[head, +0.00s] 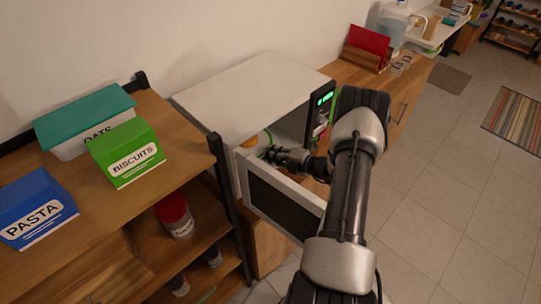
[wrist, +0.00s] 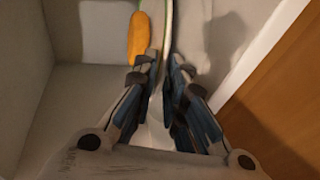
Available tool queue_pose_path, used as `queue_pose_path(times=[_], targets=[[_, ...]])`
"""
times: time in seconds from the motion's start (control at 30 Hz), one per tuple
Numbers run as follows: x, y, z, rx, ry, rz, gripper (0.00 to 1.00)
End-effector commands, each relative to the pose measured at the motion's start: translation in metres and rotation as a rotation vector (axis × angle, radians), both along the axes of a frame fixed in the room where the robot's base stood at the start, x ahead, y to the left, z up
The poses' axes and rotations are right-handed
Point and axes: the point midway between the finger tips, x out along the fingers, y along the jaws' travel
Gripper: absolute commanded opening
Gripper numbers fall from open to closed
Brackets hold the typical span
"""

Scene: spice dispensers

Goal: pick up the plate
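The plate (wrist: 168,35) shows nearly edge-on in the wrist view, as a thin pale band with a greenish rim. An orange, elongated thing (wrist: 139,38) lies against its left side. My gripper (wrist: 164,64) has its fingers drawn close together, one on each side of the plate's edge, and appears shut on it. In the head view my gripper (head: 270,154) reaches into the open microwave (head: 250,92). The orange thing shows just beyond it, and most of the plate is hidden there.
The microwave door (head: 283,200) hangs open in front, close to my arm. A wooden shelf at left holds a pasta box (head: 38,208), a biscuits box (head: 125,153) and an oats box (head: 85,120). A red holder (head: 368,45) stands on the far counter. The tiled floor at right is open.

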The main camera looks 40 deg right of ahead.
Motion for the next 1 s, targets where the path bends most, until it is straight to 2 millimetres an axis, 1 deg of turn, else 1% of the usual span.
queue_pose_path(times=[0.13,0.37,0.57,1.0], targets=[[0.0049,0.0013,-0.0016,0.001,0.000,-0.001,0.12],[0.0051,0.0012,-0.0012,0.000,0.000,-0.001,0.12],[0.0049,0.0012,-0.0012,0.000,0.000,-0.001,0.00],[0.0049,0.0012,-0.0011,0.000,-0.001,-0.001,0.00]])
